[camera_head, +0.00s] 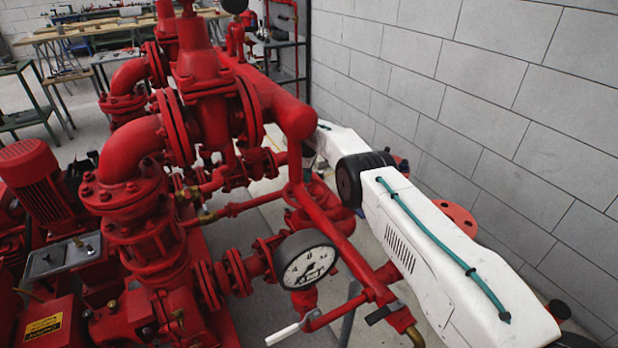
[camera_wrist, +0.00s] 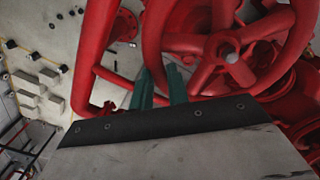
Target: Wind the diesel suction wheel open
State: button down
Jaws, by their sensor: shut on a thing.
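A red spoked handwheel (camera_wrist: 238,71) fills the upper right of the wrist view, with a grey shaft end at its hub. My gripper (camera_wrist: 161,84) has teal fingers that are shut on the wheel's rim at its near left side. The fingertips lie partly against and behind the rim. In the head view my white arm reaches from the lower right towards the back, behind red pipework. My gripper is hidden there, and I cannot clearly tell the gripped wheel from the other red parts.
A round pressure gauge (camera_head: 306,260) and a white-handled lever (camera_head: 284,334) stand left of my arm. Red pump pipework (camera_head: 131,150) crowds the left and middle. A grey block wall (camera_head: 480,90) runs close along the right. Workbenches (camera_head: 90,32) stand far back.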

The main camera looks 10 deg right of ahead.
jog(key=shift+w+a+r+n, duration=0.1)
jog(key=shift+a+n, duration=0.55)
jog(key=shift+n, duration=0.2)
jog(key=shift+w+a+r+n, duration=0.1)
jog(key=shift+a+n, duration=0.5)
jog(key=shift+n, duration=0.25)
jog(key=c, duration=1.4)
grip_release()
jog(key=shift+s, duration=0.1)
jog(key=shift+o, duration=0.2)
jog(key=shift+f, duration=0.1)
jog(key=shift+d, duration=0.1)
